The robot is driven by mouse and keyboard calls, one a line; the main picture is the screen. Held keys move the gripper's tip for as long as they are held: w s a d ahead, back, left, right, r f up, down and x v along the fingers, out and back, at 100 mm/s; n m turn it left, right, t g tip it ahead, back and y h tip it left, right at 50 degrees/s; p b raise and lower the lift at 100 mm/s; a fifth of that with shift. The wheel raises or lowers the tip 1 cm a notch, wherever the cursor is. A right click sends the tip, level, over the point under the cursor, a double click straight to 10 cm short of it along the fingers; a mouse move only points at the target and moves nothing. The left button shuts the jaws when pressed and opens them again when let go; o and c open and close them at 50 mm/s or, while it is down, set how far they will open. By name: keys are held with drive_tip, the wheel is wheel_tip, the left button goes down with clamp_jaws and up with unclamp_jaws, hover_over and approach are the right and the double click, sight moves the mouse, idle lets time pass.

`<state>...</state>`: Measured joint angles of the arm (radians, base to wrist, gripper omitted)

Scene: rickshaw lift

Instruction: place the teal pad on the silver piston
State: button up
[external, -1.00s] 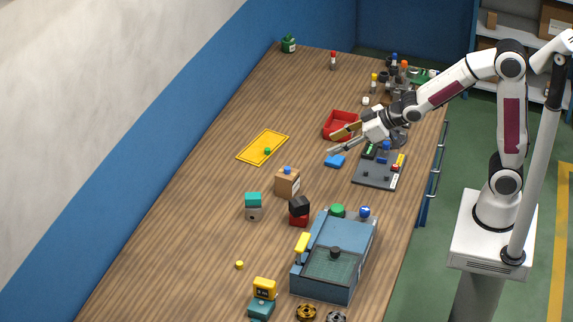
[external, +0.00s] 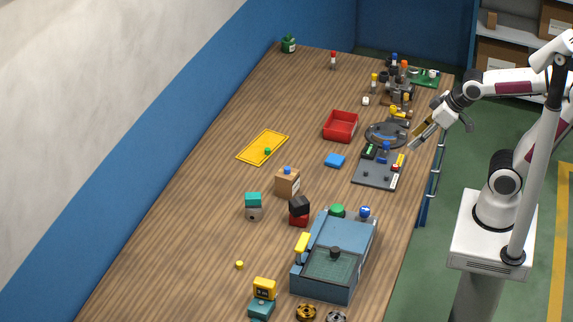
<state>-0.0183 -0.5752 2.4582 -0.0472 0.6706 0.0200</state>
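A teal block (external: 253,199), probably the teal pad, sits on top of a grey block (external: 253,214) on the left middle of the table. The grey block may be the silver piston, but it is too small to be sure. My gripper (external: 414,143) is far from them, over the table's right edge near the dark grey board. Its fingers point down and left, and nothing is visible between them. Their gap is not clear from this angle.
A red tray (external: 341,137), a dark board (external: 375,180) with small parts and a round grey base (external: 387,146) lie near the right edge. A blue-grey box (external: 334,292) stands in front. A yellow tray (external: 244,157) lies left. The left table area is mostly clear.

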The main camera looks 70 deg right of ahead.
drive_tip(key=s+g, duration=0.1)
drive_tip(key=s, duration=0.6)
drive_tip(key=shift+s+f, duration=0.25)
drive_tip(key=shift+f, duration=0.05)
drive_tip(key=shift+a, duration=0.1)
idle(0.8)
